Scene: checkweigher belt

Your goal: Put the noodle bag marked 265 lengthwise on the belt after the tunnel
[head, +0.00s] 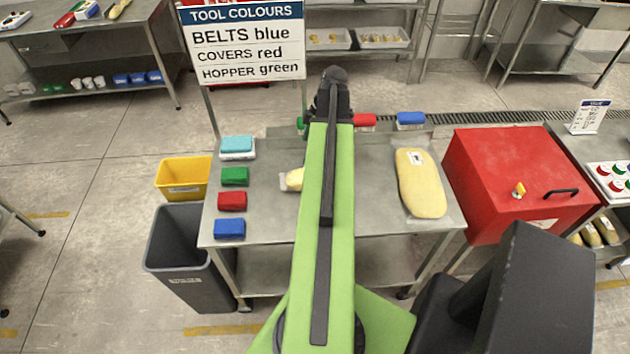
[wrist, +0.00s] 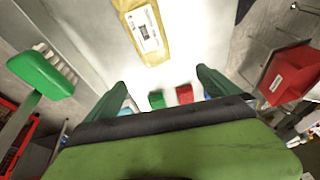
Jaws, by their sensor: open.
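A large yellow bag (head: 421,185) with a small white label lies lengthwise away from me on the right of the steel table (head: 372,205). A smaller pale-yellow piece (head: 294,179) shows left of my arm, which hides the rest. In the wrist view a yellow bag with a white printed label (wrist: 148,32) lies at the top; its number is too small to read, and I cannot tell which bag it is. My gripper (wrist: 162,80) is open and empty, its fingers apart. In the head view its dark end (head: 333,88) is over the table's back edge. A red box-like cover (head: 515,165) stands to the right.
Teal, green (head: 235,176), red and blue (head: 229,229) blocks line the table's left side. Green, red (head: 364,120) and blue heads stand at its back edge; a green brush (wrist: 42,72) is near my gripper. A yellow bin (head: 183,176) and grey bin (head: 185,262) stand left. A sign (head: 245,42) rises behind.

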